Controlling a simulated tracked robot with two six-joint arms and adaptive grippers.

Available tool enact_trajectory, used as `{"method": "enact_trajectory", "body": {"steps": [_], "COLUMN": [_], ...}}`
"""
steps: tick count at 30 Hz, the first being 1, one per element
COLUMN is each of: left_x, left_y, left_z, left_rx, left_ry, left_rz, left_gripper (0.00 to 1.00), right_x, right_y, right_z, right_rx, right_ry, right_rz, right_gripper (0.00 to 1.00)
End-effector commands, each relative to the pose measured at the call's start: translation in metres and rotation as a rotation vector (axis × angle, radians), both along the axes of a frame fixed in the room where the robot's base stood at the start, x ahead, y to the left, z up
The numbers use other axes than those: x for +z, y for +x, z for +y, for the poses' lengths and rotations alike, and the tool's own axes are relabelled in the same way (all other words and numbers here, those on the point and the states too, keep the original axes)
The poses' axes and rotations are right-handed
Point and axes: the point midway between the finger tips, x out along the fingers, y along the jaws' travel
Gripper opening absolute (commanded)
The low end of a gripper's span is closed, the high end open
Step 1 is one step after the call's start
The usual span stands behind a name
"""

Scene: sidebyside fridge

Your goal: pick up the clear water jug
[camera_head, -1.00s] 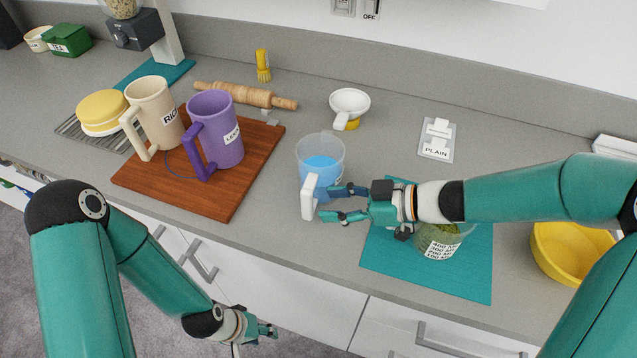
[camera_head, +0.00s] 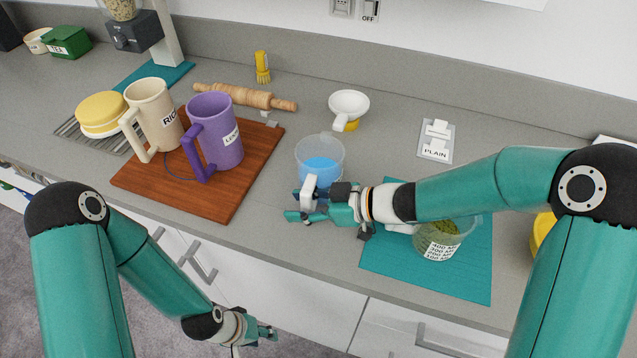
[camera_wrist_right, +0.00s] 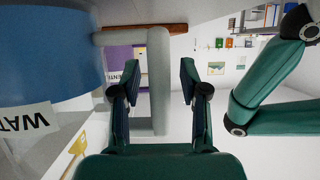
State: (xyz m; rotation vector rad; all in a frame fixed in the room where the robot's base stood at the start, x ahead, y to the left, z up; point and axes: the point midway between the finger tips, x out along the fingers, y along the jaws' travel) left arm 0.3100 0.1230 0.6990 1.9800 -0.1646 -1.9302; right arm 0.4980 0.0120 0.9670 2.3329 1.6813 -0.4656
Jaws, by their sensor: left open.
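The clear water jug (camera_head: 320,153), with blue liquid inside, stands upright on the grey counter near the middle of the head view. Its pale handle (camera_head: 308,190) faces the front. In the right wrist view the jug's blue body (camera_wrist_right: 45,55) fills the left, with a partly visible label, and its handle (camera_wrist_right: 158,75) stands between my fingers. My right gripper (camera_head: 303,207) is at the handle, with its fingers spread on either side and a gap visible at least on the right. My left gripper (camera_head: 262,333) is open and empty, low in front of the counter, away from the jug.
A brown board (camera_head: 230,180) with a purple mug (camera_head: 214,140) and a cream mug (camera_head: 155,115) lies left of the jug. A labelled clear jug of green contents (camera_head: 440,240) stands on a teal mat (camera_head: 470,270) at right, below my right arm. A white funnel (camera_head: 349,103) stands behind.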

Motion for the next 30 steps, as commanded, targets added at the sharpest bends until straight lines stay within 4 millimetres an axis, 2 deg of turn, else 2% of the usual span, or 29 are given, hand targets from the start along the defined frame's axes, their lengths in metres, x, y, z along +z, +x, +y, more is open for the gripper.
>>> {"method": "enact_trajectory", "body": {"steps": [1,6,7,23,30], "left_x": [0.0,0.0,0.0,0.001,0.004], "left_y": [0.0,0.0,0.0,0.0,0.0], "left_z": [0.0,0.0,0.0,0.0,0.0], "left_rx": [0.0,0.0,0.0,0.0,0.0], "left_ry": [0.0,0.0,0.0,0.0,0.0], "left_rz": [0.0,0.0,0.0,0.0,0.0], "left_gripper": [0.43,0.43,0.43,0.43,0.43], "right_x": [0.0,0.0,0.0,0.004,0.02], "right_y": [0.0,0.0,0.0,0.001,0.001], "right_z": [0.0,0.0,0.0,0.0,0.0], "right_rx": [0.0,0.0,0.0,0.001,0.002], "right_ry": [0.0,0.0,0.0,0.002,0.002], "right_rz": [0.0,0.0,0.0,-0.005,-0.009], "right_gripper": [0.31,0.03,0.0,0.0,0.0]}}
